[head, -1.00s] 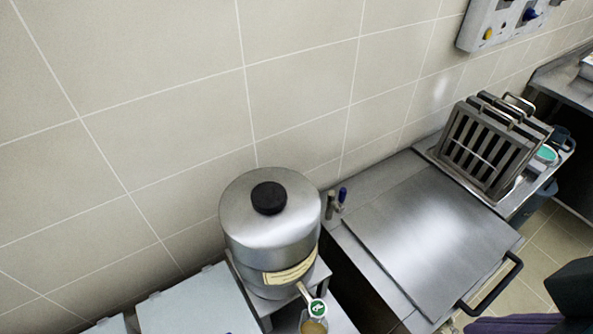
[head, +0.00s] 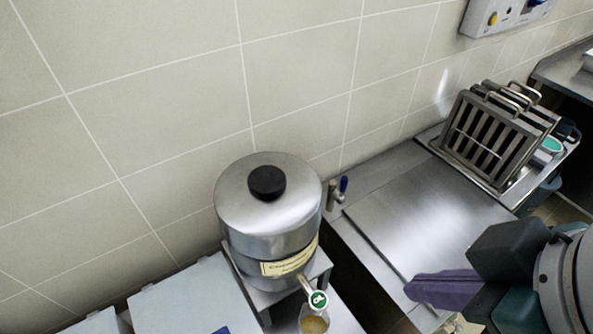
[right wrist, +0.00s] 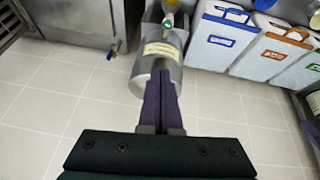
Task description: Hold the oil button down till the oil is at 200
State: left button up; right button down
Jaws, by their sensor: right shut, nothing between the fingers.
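A steel drum (head: 268,215) with a black lid knob and a cream label stands on a metal stand in the head view. A round green button marked like "Oil" (head: 319,299) sits at the end of its spout. A small jug (head: 314,323) with yellowish liquid is just below it, cut by the picture's lower edge. My right gripper (head: 408,291), with purple fingers, is shut and empty, right of the button and apart from it. In the right wrist view its fingers (right wrist: 161,78) overlap the drum (right wrist: 157,65), and the green button (right wrist: 168,21) shows beyond. My left gripper is not in view.
A steel lidded unit (head: 430,215) lies right of the drum, with a rack of slotted plates (head: 490,140) behind it. A control panel (head: 505,15) is on the tiled wall. White bins (right wrist: 218,40) with coloured handles line up beside the drum.

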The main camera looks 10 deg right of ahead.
jog(key=w+a+f+n+t+y+b, duration=0.1)
jog(key=w+a+f+n+b, duration=0.1)
jog(key=w+f+n+b, duration=0.3)
jog(key=w+a+f+n+t+y+b, duration=0.1)
jog(key=w+a+f+b, duration=0.1)
jog(key=f+b, duration=0.35)
pick_arm(q)
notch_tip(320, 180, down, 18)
jog(key=b, duration=0.4)
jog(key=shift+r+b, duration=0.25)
jog(key=shift+b, duration=0.05)
pick_arm(e)
jog(key=n+y, duration=0.1)
jog(key=n, duration=0.3)
send_over(325, 302)
notch_tip(325, 302, down, 10)
jog(key=shift+r+t, duration=0.2)
jog(key=shift+t, duration=0.2)
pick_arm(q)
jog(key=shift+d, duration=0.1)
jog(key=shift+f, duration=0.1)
pick_arm(e)
jog(key=shift+a+f, duration=0.1)
notch_tip(325, 302, down, 7)
jog(key=b, duration=0.8)
pick_arm(q)
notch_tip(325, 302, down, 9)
jog(key=shift+b, duration=0.45)
pick_arm(e)
jog(key=shift+f, duration=0.8)
